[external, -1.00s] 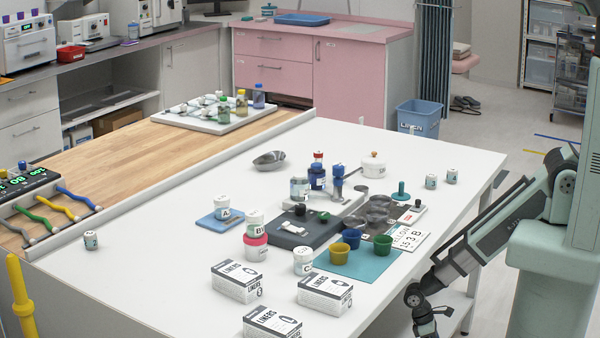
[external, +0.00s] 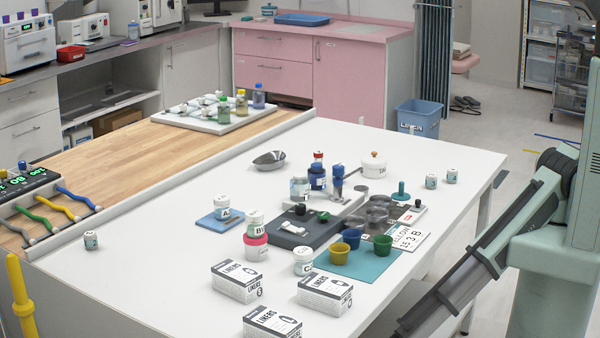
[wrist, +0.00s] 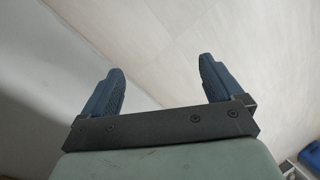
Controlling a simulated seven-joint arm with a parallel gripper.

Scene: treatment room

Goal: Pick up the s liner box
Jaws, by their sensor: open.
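Three white liner boxes with black print lie near the front of the white table in the external view: a left one (external: 237,282), a right one (external: 325,294) and a front one (external: 272,323) cut by the picture's bottom edge. Their size letters are too small to read surely, so I cannot tell which is the s box. My gripper (wrist: 163,72) shows in the wrist view with its two blue fingers wide apart and nothing between them. It is outside the external view, and no liner box shows in the wrist view.
Behind the boxes stand white jars (external: 303,261), a teal mat (external: 357,266) with yellow, blue and green cups, and a dark grey tray (external: 292,228). The table's left front is mostly clear. The wrist view shows pale floor (wrist: 245,35) and a blue object (wrist: 311,157) at lower right.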

